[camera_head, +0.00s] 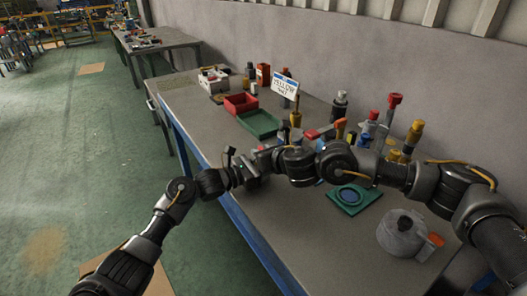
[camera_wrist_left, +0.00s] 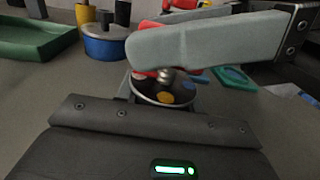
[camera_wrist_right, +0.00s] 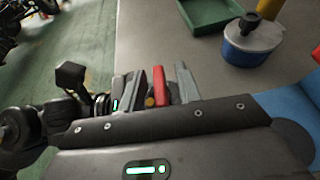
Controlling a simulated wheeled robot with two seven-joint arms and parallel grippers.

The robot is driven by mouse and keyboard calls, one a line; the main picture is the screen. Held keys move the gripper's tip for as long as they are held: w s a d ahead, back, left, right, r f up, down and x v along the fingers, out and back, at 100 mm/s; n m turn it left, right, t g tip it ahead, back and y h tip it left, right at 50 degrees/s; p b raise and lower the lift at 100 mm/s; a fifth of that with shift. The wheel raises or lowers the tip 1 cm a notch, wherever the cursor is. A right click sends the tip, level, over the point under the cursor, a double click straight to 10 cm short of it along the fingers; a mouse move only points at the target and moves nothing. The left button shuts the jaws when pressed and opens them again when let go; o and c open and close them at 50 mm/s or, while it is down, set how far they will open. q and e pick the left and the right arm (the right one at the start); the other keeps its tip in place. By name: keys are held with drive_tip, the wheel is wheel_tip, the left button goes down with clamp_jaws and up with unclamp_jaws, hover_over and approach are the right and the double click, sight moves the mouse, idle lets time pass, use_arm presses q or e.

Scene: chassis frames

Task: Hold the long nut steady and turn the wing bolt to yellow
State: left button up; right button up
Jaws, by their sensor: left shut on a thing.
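The red wing bolt (camera_wrist_right: 159,84) stands between the two fingers of my right gripper (camera_wrist_right: 161,76) in the right wrist view. A gap shows beside it, so that gripper is open around it. In the left wrist view a grey right finger crosses in front of the bolt's red part (camera_wrist_left: 150,26). Below it is a dark round dial (camera_wrist_left: 150,97) with yellow and blue patches and a metal shank at its middle. My left gripper (camera_head: 247,168) meets my right gripper (camera_head: 268,158) over the bench in the head view. It is shut on the long nut, which is largely hidden.
A green pad (camera_head: 353,198) and a grey round pot (camera_head: 402,232) stand right. The front middle is clear.

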clamp_jaws()
idle(0.3)
drive_tip(key=n+g+y, duration=0.2)
drive_tip(key=n, duration=0.1)
drive_tip(key=shift+d+y, duration=0.1)
drive_tip(key=shift+y, duration=0.3)
drive_tip(key=n+g+y, duration=0.2)
drive_tip(key=n+g, duration=0.1)
drive_tip(key=shift+n+g, duration=0.3)
drive_tip(key=n+g+y, duration=0.1)
drive_tip(key=n+g, duration=0.2)
drive_tip(key=shift+f+y, duration=0.1)
drive_tip(key=shift+y, duration=0.3)
drive_tip(key=shift+f+n+g, duration=0.15)
drive_tip(key=shift+n+g, duration=0.85)
drive_tip(key=shift+g, duration=0.4)
